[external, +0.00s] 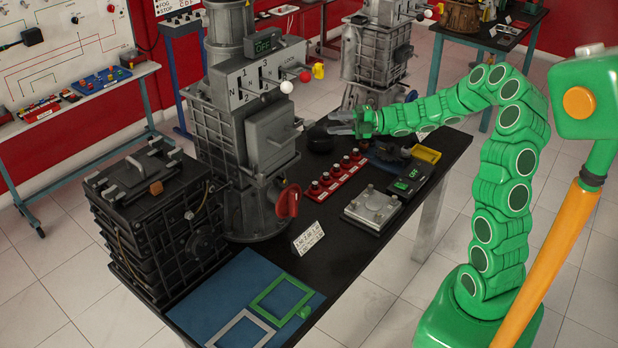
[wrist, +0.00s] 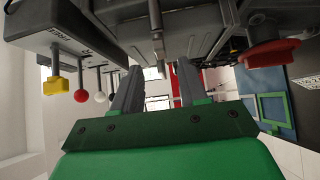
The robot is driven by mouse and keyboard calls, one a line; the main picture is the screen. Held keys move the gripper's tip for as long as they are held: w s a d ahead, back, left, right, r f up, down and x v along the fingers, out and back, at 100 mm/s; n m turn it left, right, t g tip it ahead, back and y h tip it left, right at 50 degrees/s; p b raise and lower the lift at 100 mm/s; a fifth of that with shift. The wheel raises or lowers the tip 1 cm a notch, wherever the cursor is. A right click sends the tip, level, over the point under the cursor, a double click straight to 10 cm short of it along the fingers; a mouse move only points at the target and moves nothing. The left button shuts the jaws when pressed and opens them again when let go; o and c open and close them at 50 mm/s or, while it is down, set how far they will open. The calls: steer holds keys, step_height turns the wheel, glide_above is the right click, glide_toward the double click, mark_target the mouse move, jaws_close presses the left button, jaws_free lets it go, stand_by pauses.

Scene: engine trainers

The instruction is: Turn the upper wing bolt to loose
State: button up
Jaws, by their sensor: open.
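My gripper (external: 340,122) is open and empty in the external view, to the right of the grey gearbox trainer (external: 226,135). Its fingers point left at the trainer's raised cover (external: 272,138), with a gap between. In the wrist view, my gripper (wrist: 158,78) has both fingers apart, with dark metal parts of the trainer beyond the tips. Small fittings show on the cover's right edge, but I cannot tell which is the upper wing bolt or how it is turned. A red knob (external: 288,202) sits low on the trainer; it also shows in the wrist view (wrist: 268,50).
Shift levers with a white ball (external: 286,87) and a yellow knob (external: 318,70) stick out above my gripper. Below on the black table are a red button strip (external: 334,178), a metal plate (external: 372,208) and a yellow tray (external: 426,154). A dark engine block (external: 150,220) stands left.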

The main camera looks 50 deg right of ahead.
mark_target(314, 124)
steer(key=shift+x, duration=3.55)
jaws_close()
